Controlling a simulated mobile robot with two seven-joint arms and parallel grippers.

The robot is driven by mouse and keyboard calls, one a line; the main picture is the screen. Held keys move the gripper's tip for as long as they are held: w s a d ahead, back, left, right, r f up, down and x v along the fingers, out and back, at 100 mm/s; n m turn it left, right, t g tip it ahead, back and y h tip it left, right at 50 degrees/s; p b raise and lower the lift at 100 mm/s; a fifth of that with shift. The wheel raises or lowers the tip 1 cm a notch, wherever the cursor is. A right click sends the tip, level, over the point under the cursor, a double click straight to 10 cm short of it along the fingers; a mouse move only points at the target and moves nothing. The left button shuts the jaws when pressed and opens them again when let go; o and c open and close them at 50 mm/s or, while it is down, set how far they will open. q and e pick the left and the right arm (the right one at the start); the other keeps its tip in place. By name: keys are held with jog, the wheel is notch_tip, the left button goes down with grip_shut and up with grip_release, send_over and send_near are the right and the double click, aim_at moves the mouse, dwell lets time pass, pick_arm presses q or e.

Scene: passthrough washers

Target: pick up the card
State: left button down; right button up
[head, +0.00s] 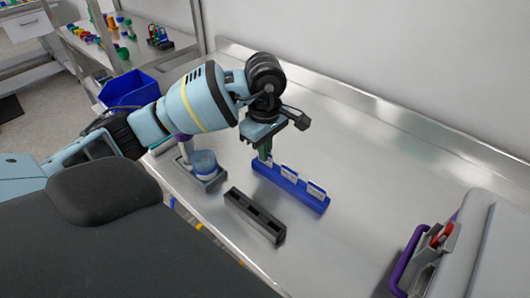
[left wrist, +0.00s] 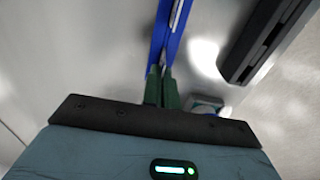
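A long blue rack (head: 310,203) on the steel bench holds several white cards upright, with one card (head: 289,172) in the middle and another card (head: 316,188) toward the right end. My left gripper (head: 266,155) is over the rack's far left end, at the leftmost card, which its green fingers partly hide. In the left wrist view, the fingers (left wrist: 162,72) are close together, with the thin card edge between them, over the blue rack (left wrist: 172,45). The card still appears seated in the rack. My right gripper is out of view.
A dark slotted block (head: 255,215) lies in front of the rack. A grey-blue fixture (head: 204,168) stands left of it, under my left arm. A blue bin (head: 130,90) is behind the arm.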

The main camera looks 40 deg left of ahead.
pick_arm(q)
jog(key=shift+r, duration=0.45)
jog(key=shift+s+d+r, duration=0.1)
jog(key=shift+s+r, duration=0.1)
jog(key=shift+r, duration=0.8)
jog(key=s+d, duration=0.2)
jog(key=s, duration=0.2)
jog(key=s+d+r, duration=0.1)
jog(key=s+d, duration=0.1)
jog(key=s, duration=0.3)
jog(key=s+d, duration=0.3)
jog(key=s, duration=0.1)
jog(key=shift+s+r+b, duration=0.2)
jog(key=shift+b, duration=0.1)
jog(key=shift+s, duration=0.2)
